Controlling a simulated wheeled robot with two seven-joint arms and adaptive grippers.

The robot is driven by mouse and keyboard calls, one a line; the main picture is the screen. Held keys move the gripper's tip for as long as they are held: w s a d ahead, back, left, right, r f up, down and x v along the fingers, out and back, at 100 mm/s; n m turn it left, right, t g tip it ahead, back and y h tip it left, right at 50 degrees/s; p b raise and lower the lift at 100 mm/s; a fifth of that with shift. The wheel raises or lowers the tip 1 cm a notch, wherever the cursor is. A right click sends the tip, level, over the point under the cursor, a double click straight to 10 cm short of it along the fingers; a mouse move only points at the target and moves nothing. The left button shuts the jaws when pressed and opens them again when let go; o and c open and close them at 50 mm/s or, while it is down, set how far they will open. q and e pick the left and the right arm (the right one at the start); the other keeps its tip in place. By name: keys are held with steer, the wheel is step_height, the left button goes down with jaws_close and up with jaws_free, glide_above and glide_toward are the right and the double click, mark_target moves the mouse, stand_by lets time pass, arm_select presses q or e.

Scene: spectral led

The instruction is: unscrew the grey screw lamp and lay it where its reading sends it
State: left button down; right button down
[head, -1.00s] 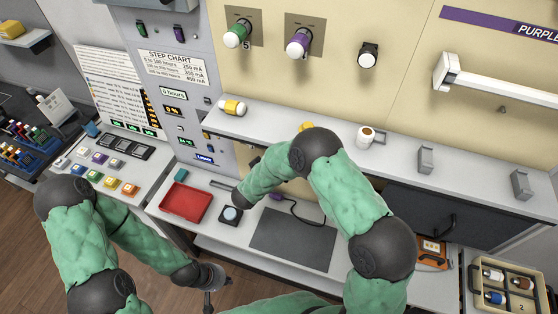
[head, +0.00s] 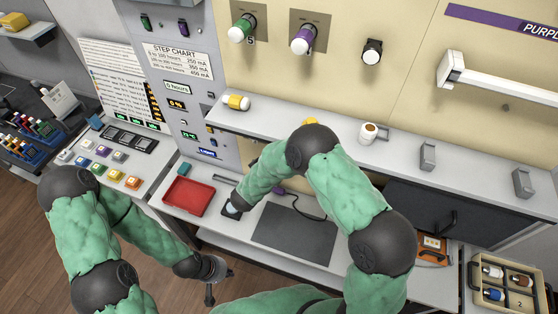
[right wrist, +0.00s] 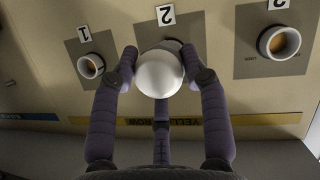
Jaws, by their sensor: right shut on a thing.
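In the right wrist view my right gripper (right wrist: 160,78) is shut with its fingers around a lamp with a white globe (right wrist: 159,72). The lamp is in front of the socket plate marked 2 (right wrist: 190,28). Its collar is hidden behind the globe, so I cannot tell its colour or whether it is still seated. In the head view this gripper is not visible. A lamp with a dark collar and white dome (head: 371,51) sticks out of the beige wall. My left gripper (head: 210,290) hangs at lower left over the floor, small and unclear.
Open round sockets marked 1 (right wrist: 91,66) and 3 (right wrist: 279,42) flank the held lamp. A red tray (head: 189,196) and a dark mat (head: 293,234) lie on the bench. A shelf (head: 330,133) carries lamps. A compartment box (head: 505,300) stands at lower right.

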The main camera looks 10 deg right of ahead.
stand_by(0.3)
steer(key=shift+s+a, duration=0.55)
steer(key=shift+s, duration=0.25)
steer(key=s+d+f+n+t+y+b, duration=0.25)
steer(key=d+f+n+y+b, duration=0.2)
steer(key=f+b, duration=0.75)
steer(key=s+f+n+t+y+b, duration=0.1)
steer(key=s+f+n+y+b, duration=0.3)
steer(key=s+f+b, duration=0.3)
step_height(320, 180, down, 3)
steer(key=b, duration=0.5)
steer(key=shift+s+f+y, duration=0.15)
steer(key=shift+f+y, duration=0.05)
steer(key=shift+y, duration=0.15)
steer(key=shift+a, duration=0.15)
